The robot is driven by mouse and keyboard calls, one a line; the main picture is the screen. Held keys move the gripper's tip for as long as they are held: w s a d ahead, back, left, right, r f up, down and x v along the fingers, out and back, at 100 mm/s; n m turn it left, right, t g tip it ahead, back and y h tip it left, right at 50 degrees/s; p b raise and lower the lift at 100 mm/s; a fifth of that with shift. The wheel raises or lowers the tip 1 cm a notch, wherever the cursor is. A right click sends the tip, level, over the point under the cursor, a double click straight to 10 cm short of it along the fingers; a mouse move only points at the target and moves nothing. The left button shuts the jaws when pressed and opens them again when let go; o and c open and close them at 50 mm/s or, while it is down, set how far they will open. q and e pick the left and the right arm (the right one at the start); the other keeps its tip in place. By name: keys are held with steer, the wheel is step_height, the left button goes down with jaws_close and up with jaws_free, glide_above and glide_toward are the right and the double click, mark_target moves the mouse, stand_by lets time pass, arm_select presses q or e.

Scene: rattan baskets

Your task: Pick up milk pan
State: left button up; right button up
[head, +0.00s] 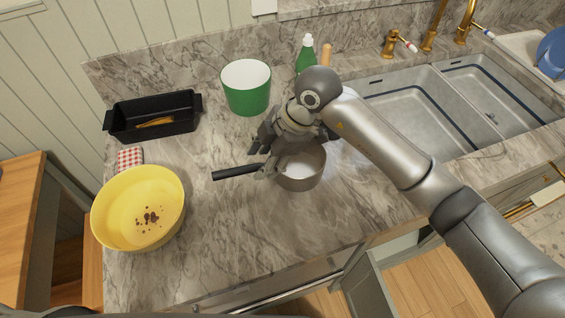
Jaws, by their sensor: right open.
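The milk pan (301,176) is a small grey-brown pot with a pale inside. It stands upright on the marble counter, left of the sink. Its black handle (236,172) points to the left. My right gripper (265,165) is over the pan's left side, with its fingers close to where the handle meets the pan. It is open, and I cannot tell whether its fingers touch the pan. The gripper and wrist hide the pan's far rim. My left gripper does not show.
A yellow bowl (125,208) with dark bits stands at the left front. A black loaf tin (153,116), a red checked cloth (130,158) and a green pot (246,90) stand behind. A green bottle (305,55) is near the sink (408,112). The counter's front is clear.

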mark_target(255, 166)
steer(key=shift+w+a+f, duration=0.1)
steer(key=shift+a+f, duration=0.05)
steer(key=shift+f, duration=0.15)
steer(key=shift+w+a+f, duration=0.15)
steer(key=shift+a+f, duration=0.05)
steer(key=shift+f, duration=0.05)
steer(key=p+x, duration=0.2)
steer(key=x, duration=0.2)
steer(key=shift+w+a, duration=0.15)
steer(key=shift+a, duration=0.05)
steer(key=shift+a+f, duration=0.1)
steer(key=shift+f, duration=0.2)
steer(key=shift+w, duration=0.1)
steer(key=shift+c, duration=0.7)
steer(key=c, duration=0.5)
jaws_close()
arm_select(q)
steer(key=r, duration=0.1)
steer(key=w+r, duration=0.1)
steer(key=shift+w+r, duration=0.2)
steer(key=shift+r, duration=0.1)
